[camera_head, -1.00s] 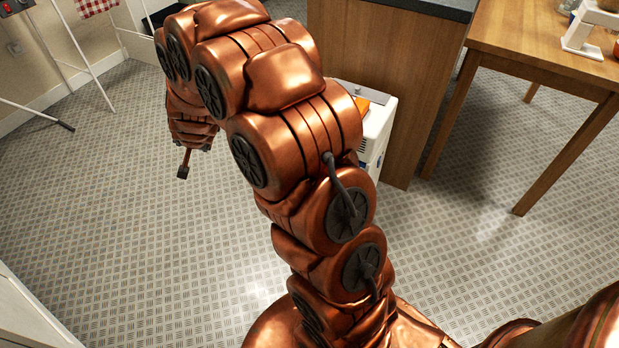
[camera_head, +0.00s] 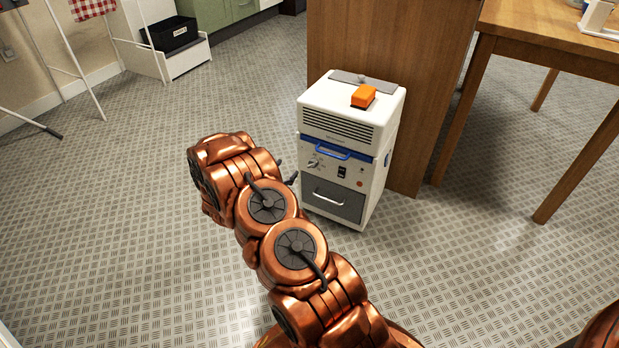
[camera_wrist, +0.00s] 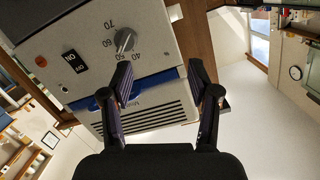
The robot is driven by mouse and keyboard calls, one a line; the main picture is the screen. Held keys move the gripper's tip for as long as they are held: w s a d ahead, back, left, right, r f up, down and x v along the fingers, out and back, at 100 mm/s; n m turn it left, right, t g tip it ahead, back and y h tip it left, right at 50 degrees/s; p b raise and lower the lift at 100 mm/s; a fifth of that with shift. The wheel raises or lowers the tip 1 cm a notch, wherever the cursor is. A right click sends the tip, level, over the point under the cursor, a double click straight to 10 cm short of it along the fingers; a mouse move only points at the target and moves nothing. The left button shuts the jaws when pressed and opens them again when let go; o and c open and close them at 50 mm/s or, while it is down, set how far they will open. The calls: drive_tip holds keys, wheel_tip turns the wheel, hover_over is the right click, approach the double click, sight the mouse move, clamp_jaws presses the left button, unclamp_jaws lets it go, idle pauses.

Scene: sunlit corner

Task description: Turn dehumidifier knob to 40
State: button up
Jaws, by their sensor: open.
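The white dehumidifier (camera_head: 345,112) stands on the floor against a wooden cabinet side, its front panel facing my arm. Its knob (camera_wrist: 124,41) is grey, with a dial marked 40 to 70 around it; the wrist view shows the panel upside down. The knob's grip looks turned toward the 50 side, but the exact setting is hard to read. The knob is small in the head view (camera_head: 316,163). My gripper (camera_wrist: 160,76) is open and empty, its fingers apart, with the knob beyond the left finger's tip and not between the fingers. In the head view only its tip shows beside the panel.
An orange box (camera_head: 363,95) lies on top of the dehumidifier. The panel has a black switch (camera_head: 342,171), a blue handle and a grey drawer (camera_head: 333,199). A wooden table (camera_head: 560,45) stands at right, a drying rack at left. The floor between is clear.

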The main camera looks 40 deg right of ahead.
sight(311, 166)
drive_tip(key=shift+s+d+f+m+g+h+b, duration=0.15)
drive_tip(key=shift+s+d+f+h+b, duration=0.35)
drive_tip(key=shift+d, duration=1.1)
drive_tip(key=shift+s+d+f+m+g+h+b, duration=0.1)
drive_tip(key=shift+s+d+f+g+h+b, duration=0.15)
drive_tip(key=shift+d+f+b, duration=0.95)
drive_tip(key=shift+s+d+r+m+g+h+b, duration=0.15)
drive_tip(key=shift+s+d+h+b, duration=0.25)
drive_tip(key=shift+d, duration=1.65)
drive_tip(key=shift+w, duration=0.1)
drive_tip(key=c, duration=1.2)
